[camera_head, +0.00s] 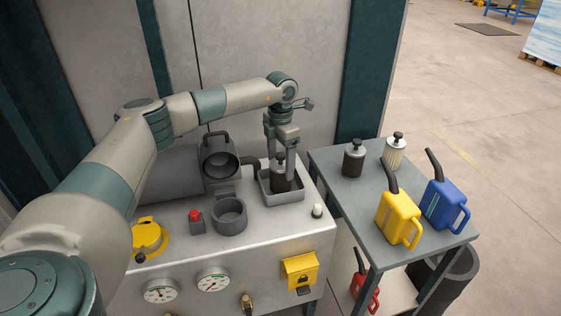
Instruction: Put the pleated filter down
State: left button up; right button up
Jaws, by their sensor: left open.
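My left gripper (281,154) reaches over the machine top and points down, its jaws open around the knob of a dark cylindrical filter (280,179). That dark filter stands upright in a grey rectangular tray (268,192) on the machine; the fingers partly hide it. A pale filter with visible pleats and a black knob (395,154) stands upright on the side table, apart from my gripper. Another dark filter with a black knob (353,160) stands to its left. My right gripper is not in view.
The side table (375,238) also holds a yellow can (398,217) and a blue can (444,204). An open round housing (229,214), a red button (195,216) and a lying dark canister (219,157) are on the machine, left of the tray. A red can (364,285) sits below.

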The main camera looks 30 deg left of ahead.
pick_arm(q)
jog(key=shift+r+b, duration=0.5)
jog(key=shift+r, duration=0.1)
notch_tip(320, 180, up, 9)
jog(key=b, duration=0.3)
jog(key=shift+r+b, duration=0.2)
jog(key=shift+b, duration=0.2)
jog(key=shift+r, duration=0.75)
